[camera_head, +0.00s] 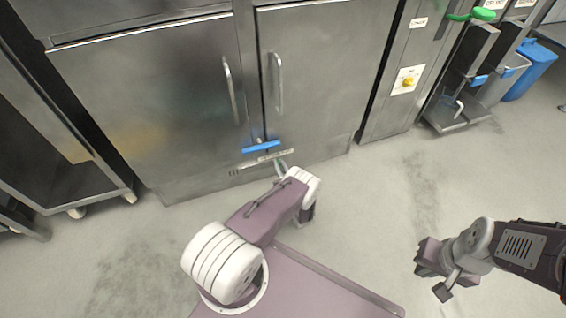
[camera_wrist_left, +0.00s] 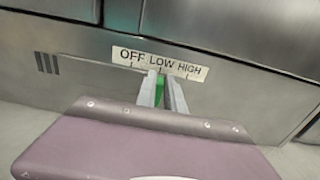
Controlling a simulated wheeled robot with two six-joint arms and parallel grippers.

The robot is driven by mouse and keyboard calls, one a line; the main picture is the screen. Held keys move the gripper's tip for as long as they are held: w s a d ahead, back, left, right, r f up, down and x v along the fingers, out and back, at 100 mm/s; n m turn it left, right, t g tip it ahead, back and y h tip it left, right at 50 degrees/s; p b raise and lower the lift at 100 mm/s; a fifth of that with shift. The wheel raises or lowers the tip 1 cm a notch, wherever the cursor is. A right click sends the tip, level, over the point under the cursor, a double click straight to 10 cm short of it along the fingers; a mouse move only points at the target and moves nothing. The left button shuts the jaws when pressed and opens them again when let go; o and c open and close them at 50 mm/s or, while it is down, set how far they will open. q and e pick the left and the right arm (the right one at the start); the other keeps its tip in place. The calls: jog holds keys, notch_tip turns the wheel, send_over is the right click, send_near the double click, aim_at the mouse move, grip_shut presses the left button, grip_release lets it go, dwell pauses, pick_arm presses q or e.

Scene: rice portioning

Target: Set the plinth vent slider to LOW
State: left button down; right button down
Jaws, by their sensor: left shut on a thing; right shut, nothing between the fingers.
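The vent slider's label plate (camera_wrist_left: 160,63) reads OFF, LOW, HIGH from left to right, low on the steel cabinet front. It also shows in the head view as a pale strip (camera_head: 278,156). A green slider knob (camera_wrist_left: 160,88) sits below the plate, roughly under LOW, partly hidden by the fingers. My left gripper (camera_wrist_left: 163,80) is shut on the knob; in the head view this gripper (camera_head: 282,166) reaches the plinth. The exact tick the knob lines up with is hard to tell. My right gripper (camera_head: 430,275) is shut and empty, over the floor at right, far from the plinth.
Vent slots (camera_wrist_left: 46,63) lie left of the label. Two steel doors (camera_head: 145,95) stand above. A wheeled rack (camera_head: 60,150) is at left, a blue bin (camera_head: 530,70) at far right. The floor between is clear.

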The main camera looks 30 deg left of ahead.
pick_arm(q)
jog(key=shift+s, duration=0.1)
jog(key=c, duration=1.4)
grip_release()
jog(key=shift+c, duration=0.2)
jog(key=p+v, duration=0.4)
jog(key=v, duration=0.5)
jog(key=shift+p, duration=0.3)
